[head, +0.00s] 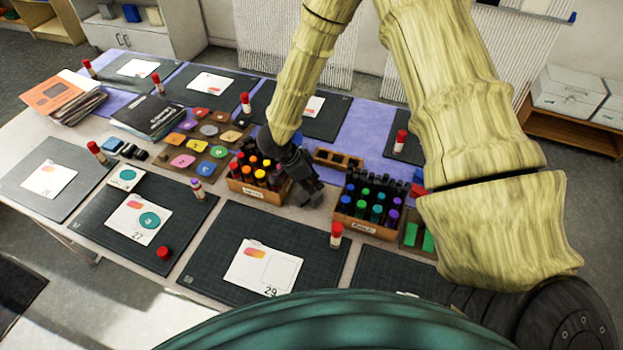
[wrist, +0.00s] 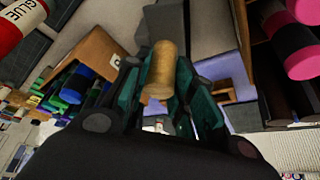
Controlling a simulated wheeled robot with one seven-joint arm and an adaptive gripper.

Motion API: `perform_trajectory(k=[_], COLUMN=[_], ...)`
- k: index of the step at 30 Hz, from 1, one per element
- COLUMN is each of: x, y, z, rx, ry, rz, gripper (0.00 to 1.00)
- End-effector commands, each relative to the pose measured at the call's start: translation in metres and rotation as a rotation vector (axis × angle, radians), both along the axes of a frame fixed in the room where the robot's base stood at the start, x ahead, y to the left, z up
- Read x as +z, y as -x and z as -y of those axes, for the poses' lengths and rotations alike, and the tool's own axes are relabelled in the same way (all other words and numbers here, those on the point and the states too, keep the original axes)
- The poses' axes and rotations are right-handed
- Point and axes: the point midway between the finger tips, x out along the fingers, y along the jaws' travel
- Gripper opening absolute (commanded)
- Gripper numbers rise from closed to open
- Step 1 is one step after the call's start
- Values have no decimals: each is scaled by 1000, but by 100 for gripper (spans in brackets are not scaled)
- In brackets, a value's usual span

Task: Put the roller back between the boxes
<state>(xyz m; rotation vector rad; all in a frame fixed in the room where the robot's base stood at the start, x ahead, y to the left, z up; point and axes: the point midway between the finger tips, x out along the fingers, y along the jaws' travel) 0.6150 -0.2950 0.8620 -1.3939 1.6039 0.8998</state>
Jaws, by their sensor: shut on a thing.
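My gripper (head: 308,190) is low over the table between two wooden boxes. It is shut on the roller, whose tan cylindrical handle (wrist: 160,68) shows between the dark fingers in the wrist view. The rest of the roller is hidden, and I cannot tell whether it touches the table. The left box (head: 257,193) holds red, orange and yellow bottles. The right box (head: 366,228) holds green, blue and purple ones. In the wrist view the cool-coloured box (wrist: 98,45) is on the left, and warm-coloured bottles (wrist: 296,32) are on the right.
A small wooden rack (head: 338,157) stands just behind the gap. Dark cutting mats (head: 215,250) with cards lie along the front and back. A tray of coloured shapes (head: 190,165) lies left of the boxes.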

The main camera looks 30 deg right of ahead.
Motion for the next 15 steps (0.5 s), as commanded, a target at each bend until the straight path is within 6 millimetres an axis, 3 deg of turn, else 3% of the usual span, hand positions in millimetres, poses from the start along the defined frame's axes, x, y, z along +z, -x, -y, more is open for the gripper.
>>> perform_trajectory(k=[15], x=[-8], y=[0], z=[0], rx=[0], ry=[0], rz=[0], gripper=[2])
